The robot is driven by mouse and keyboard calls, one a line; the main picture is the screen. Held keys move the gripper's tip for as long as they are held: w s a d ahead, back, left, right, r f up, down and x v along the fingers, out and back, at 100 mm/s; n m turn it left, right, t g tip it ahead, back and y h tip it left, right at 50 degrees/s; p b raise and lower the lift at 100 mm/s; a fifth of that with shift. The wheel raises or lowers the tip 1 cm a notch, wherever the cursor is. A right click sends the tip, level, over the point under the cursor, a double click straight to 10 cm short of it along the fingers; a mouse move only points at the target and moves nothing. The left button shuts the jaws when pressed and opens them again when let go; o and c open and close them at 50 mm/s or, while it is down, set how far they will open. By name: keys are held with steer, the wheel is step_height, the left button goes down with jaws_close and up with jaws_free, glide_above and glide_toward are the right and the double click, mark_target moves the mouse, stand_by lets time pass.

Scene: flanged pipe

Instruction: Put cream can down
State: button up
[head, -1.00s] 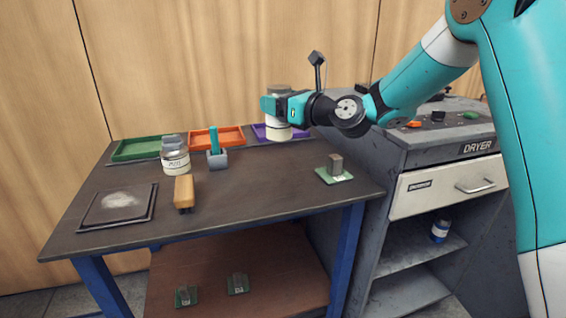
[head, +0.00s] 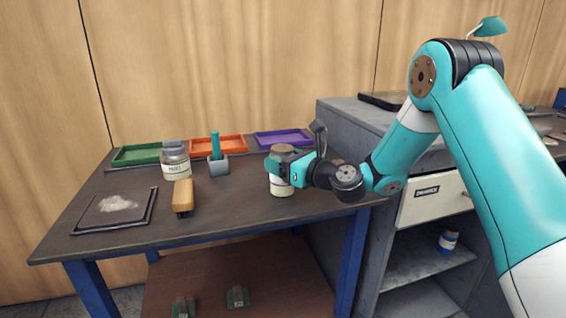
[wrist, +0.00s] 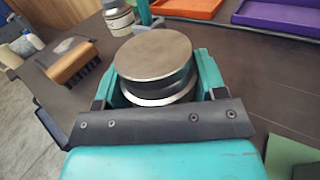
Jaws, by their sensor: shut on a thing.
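The cream can (head: 282,187) is a cream-white can with a brownish-grey lid, upright at the right part of the dark table (head: 235,212). My gripper (head: 281,168) is shut on it around its upper part. In the wrist view the can's round lid (wrist: 155,55) sits between the two teal fingers of my gripper (wrist: 155,85). The can's base appears at or very near the tabletop; I cannot tell whether it touches.
A labelled jar (head: 175,163), a wooden brush (head: 183,197), a teal-handled tool in a grey holder (head: 217,163) and a black-framed tray (head: 85,222) stand to the left. Green (head: 137,155), orange (head: 219,145) and purple (head: 283,138) trays line the back. A green pad shows in the wrist view (wrist: 290,155).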

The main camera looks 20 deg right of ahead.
steer(key=o, duration=1.2)
steer(key=shift+f, duration=0.15)
steer(key=shift+c, duration=0.2)
